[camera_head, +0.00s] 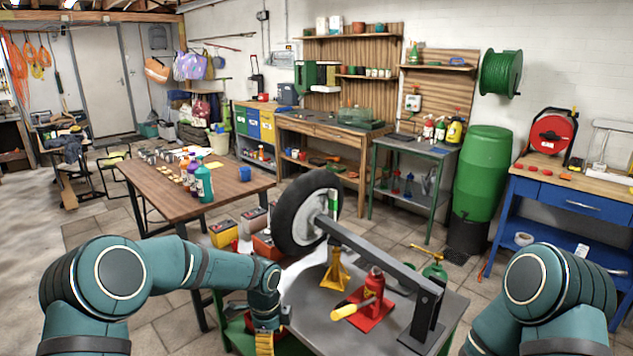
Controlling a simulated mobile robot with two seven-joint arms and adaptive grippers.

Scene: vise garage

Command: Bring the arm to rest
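My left arm (170,270) comes in from the left, bent at the elbow, with its wrist pointing down at the left edge of the grey workbench. My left gripper (266,325) is dark and small at the bottom of the picture. A yellow thing (264,344) shows just below it; whether the fingers hold it cannot be told. My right arm (550,290) shows only as a bent elbow at the lower right; its gripper is out of view.
On the grey workbench (305,308) a wheel (288,225) on a metal bar stands close right of my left wrist. A yellow stand (335,270) and a red jack (372,305) are beside it. A wooden table (165,183) with bottles stands behind.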

